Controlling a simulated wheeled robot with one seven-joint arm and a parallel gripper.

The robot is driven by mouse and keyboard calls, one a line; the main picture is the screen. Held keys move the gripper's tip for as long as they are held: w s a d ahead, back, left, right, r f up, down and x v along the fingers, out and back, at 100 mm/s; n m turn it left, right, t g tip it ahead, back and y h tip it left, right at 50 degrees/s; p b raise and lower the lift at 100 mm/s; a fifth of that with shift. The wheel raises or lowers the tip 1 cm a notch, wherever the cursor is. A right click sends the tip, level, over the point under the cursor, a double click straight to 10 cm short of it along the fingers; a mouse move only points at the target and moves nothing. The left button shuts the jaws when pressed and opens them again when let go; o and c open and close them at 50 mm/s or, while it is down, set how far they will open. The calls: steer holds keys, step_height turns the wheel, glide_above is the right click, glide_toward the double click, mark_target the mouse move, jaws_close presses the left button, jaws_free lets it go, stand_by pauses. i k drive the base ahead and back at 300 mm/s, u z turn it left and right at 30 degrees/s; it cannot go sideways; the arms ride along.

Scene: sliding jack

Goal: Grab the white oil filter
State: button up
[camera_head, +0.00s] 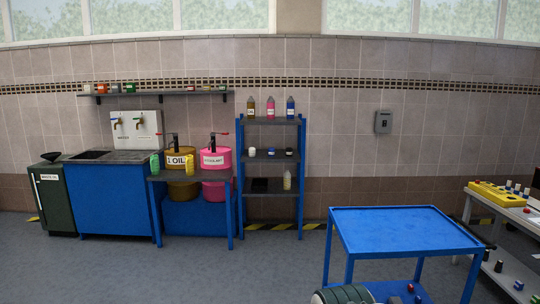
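A small white round item (252,151), which looks like the white oil filter, stands on the middle shelf of the blue-posted rack (271,158) by the back wall. It is at the left of a row of three. A dark item (271,152) is beside it, and a blue and white one (289,152) is at the right. They are small in the picture, so fine details cannot be told. The white item stands clear of its neighbour. My gripper is not in view.
A blue cart (400,230) stands in front, right of the rack. Bottles (270,107) line the rack's top; a pale bottle (287,181) is lower. Left is a bench with oil (178,160) and coolant (215,160) drums. Floor (190,270) before the rack is clear.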

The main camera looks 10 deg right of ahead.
mark_target(252, 151)
steer(key=z, duration=0.1)
steer(key=i, duration=2.9)
steer(key=z, duration=0.2)
steer(key=i, duration=3.3)
